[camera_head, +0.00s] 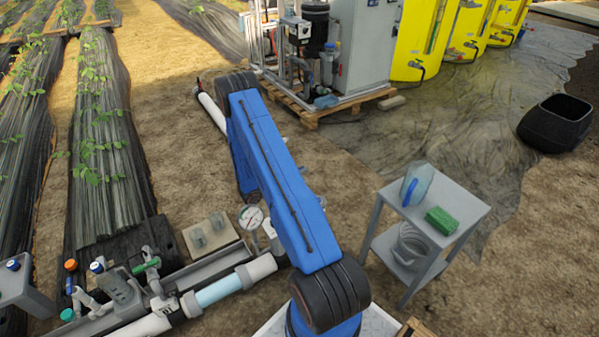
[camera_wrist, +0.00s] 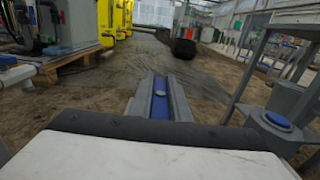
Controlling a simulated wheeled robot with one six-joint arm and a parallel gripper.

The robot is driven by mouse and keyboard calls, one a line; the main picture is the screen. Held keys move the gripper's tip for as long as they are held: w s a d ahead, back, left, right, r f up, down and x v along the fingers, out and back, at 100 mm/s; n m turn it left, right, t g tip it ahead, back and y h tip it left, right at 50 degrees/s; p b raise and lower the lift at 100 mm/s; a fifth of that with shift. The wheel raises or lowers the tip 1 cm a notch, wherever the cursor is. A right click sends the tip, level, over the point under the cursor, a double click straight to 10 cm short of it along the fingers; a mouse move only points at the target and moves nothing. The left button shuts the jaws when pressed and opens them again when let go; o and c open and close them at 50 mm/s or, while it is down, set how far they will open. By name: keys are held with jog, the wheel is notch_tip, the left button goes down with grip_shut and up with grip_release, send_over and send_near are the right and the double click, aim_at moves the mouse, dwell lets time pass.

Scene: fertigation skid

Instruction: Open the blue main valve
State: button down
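I cannot pick out the blue main valve for certain. In the wrist view, a blue-topped part (camera_wrist: 6,61) sits on a white pipe (camera_wrist: 18,76) at the left edge. In the head view, a small blue cap (camera_head: 96,267) stands among the pipe fittings at the lower left, near a green handle (camera_head: 147,266). My blue arm covers the middle of the head view and hides my gripper there. In the wrist view, two grey finger-like bars with blue between them, which appear to be my gripper (camera_wrist: 160,92), point forward. Whether they grip anything is unclear.
A grey stand (camera_head: 455,212) carries a jug (camera_head: 416,184) and a green block (camera_head: 441,220) at right. A pressure gauge (camera_head: 251,217) stands beside my arm. The pump skid's wooden pallet (camera_head: 310,118) and a black tub (camera_head: 556,122) lie farther back. Open ground separates them.

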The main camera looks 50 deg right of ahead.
jog(key=n+t, duration=0.2)
jog(key=t, duration=0.1)
jog(key=shift+w, duration=0.2)
jog(key=shift+w+n+t, duration=0.15)
jog(key=shift+n+t, duration=0.45)
jog(key=shift+t, duration=0.35)
jog(key=shift+w+n+t, duration=0.15)
jog(key=shift+n+t, duration=0.45)
jog(key=shift+t, duration=0.35)
jog(key=c, duration=1.7)
grip_release()
jog(key=shift+s+a, duration=0.2)
jog(key=shift+a, duration=1.05)
jog(key=shift+s+a, duration=0.2)
jog(key=shift+a, duration=1)
jog(key=shift+s+a, duration=0.2)
jog(key=shift+a, duration=1.05)
